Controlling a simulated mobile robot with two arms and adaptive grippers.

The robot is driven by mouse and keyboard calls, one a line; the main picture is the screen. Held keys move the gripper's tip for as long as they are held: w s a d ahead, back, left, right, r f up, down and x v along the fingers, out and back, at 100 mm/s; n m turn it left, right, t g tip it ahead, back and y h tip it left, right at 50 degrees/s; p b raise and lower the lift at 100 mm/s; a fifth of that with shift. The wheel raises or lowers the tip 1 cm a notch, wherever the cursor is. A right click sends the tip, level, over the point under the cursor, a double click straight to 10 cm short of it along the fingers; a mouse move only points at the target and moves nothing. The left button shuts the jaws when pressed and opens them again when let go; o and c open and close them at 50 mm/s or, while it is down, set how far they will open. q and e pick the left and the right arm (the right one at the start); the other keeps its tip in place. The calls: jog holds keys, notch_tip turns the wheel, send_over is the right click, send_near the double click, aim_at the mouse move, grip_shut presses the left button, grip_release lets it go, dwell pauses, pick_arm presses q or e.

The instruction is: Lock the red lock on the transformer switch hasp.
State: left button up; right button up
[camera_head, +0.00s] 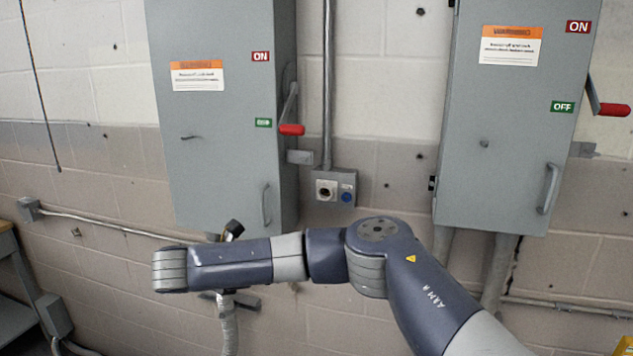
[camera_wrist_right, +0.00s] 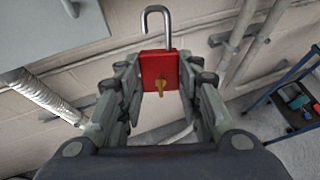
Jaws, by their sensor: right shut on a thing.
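In the right wrist view, my right gripper (camera_wrist_right: 160,88) is shut on the red lock (camera_wrist_right: 160,68). The shackle (camera_wrist_right: 155,10) points away from the gripper and is open, its left leg ending short of the body. A brass key (camera_wrist_right: 159,87) shows on the lock's near face. In the head view my right arm crosses the lower middle, and the lock cannot be made out there. A grey switch box (camera_head: 225,160) is on the wall at left, with a red-handled lever (camera_head: 291,129) low on its right side, near the OFF label. A small grey tab (camera_head: 300,157) sits below the lever. My left gripper is out of view.
A second grey switch box (camera_head: 490,150) with a red lever (camera_head: 612,110) hangs at right. A blue cart (camera_wrist_right: 298,105) shows at right in the wrist view.

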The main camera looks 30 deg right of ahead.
jog(key=w+d+r+n+t+h+p, duration=0.2)
jog(key=d+r+t, duration=0.4)
jog(key=d+r, duration=0.8)
jog(key=shift+w+r+n+t+h+p, duration=0.35)
jog(key=shift+w+r+n+t, duration=0.1)
jog(key=shift+n, duration=0.25)
jog(key=shift+d, duration=0.1)
jog(key=shift+w+p, duration=1.05)
jog(key=shift+w, duration=1.05)
